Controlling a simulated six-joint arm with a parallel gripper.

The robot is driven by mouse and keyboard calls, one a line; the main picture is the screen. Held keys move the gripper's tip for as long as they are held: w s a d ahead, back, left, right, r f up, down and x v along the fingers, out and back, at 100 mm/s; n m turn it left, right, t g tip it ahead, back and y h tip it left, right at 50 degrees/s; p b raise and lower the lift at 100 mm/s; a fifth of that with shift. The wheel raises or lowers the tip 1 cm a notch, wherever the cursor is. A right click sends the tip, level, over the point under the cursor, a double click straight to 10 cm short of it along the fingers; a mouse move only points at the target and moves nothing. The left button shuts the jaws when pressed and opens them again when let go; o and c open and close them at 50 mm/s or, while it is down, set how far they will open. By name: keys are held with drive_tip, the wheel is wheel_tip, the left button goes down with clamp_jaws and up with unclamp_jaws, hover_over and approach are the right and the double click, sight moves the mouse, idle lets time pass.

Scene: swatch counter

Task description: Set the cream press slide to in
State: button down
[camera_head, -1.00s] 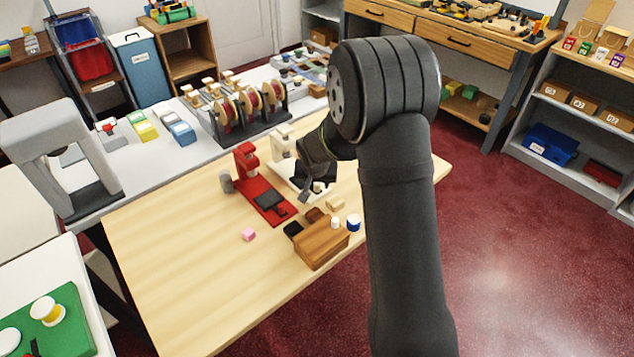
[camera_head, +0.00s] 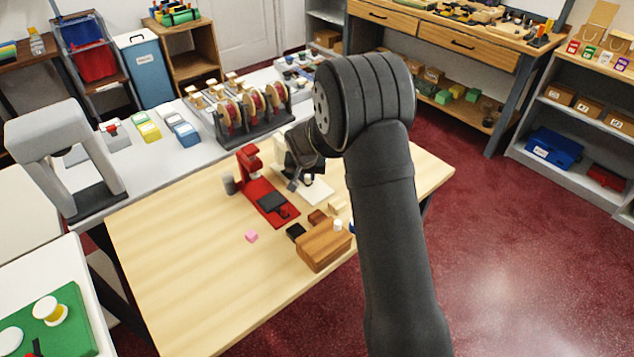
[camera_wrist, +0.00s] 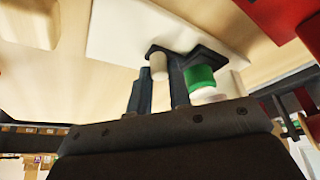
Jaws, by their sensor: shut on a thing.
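The cream press (camera_head: 280,156) stands on the wooden table, with its pale base (camera_head: 318,191) reaching toward the front right. In the wrist view the base (camera_wrist: 112,36) shows with a dark slide plate (camera_wrist: 208,57) on it. A pale knob (camera_wrist: 157,66) stands at the plate's edge. My gripper (camera_head: 293,185) is low at the press, close to its column. In the wrist view my gripper (camera_wrist: 160,76) is shut on the pale knob. A green-banded white cylinder (camera_wrist: 200,80) is just beside the right finger. In the head view my wrist hides most of the slide.
A red press (camera_head: 272,206) stands just left of the cream one. A grey cylinder (camera_head: 229,184) is behind left. The table's left front is clear.

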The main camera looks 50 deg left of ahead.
drive_tip(key=shift+a+r, duration=0.1)
drive_tip(key=shift+a, duration=1.35)
drive_tip(key=c, duration=1.3)
unclamp_jaws()
drive_tip(key=shift+a, duration=0.1)
drive_tip(key=v, duration=1.7)
drive_tip(key=shift+s+r, duration=0.1)
drive_tip(key=shift+r, duration=0.05)
drive_tip(key=x, duration=1.7)
drive_tip(key=shift+f, duration=0.25)
